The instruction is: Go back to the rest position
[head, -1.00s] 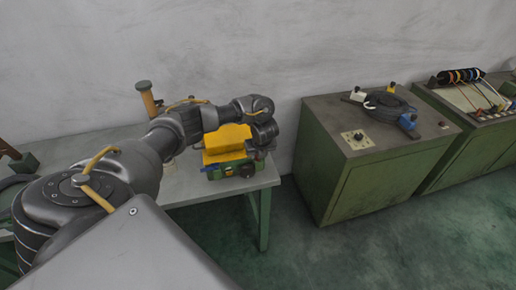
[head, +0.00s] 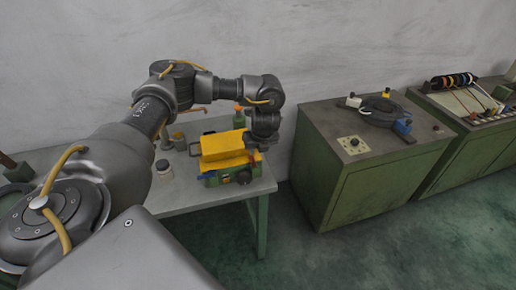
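My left arm reaches in from the left over the grey table (head: 190,197). Its wrist bends down at the right, and my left gripper (head: 254,156) hangs at the right side of a yellow and green box-shaped machine (head: 222,147). The fingers are small and dark, so I cannot tell whether they are open or shut, or whether they touch the machine. My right gripper is not in the head view.
A small jar (head: 164,169) stands on the table left of the machine. A green cabinet (head: 355,185) with a dark coil (head: 381,109) on top stands to the right, and another green cabinet (head: 478,148) beyond it. Green floor is clear in front.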

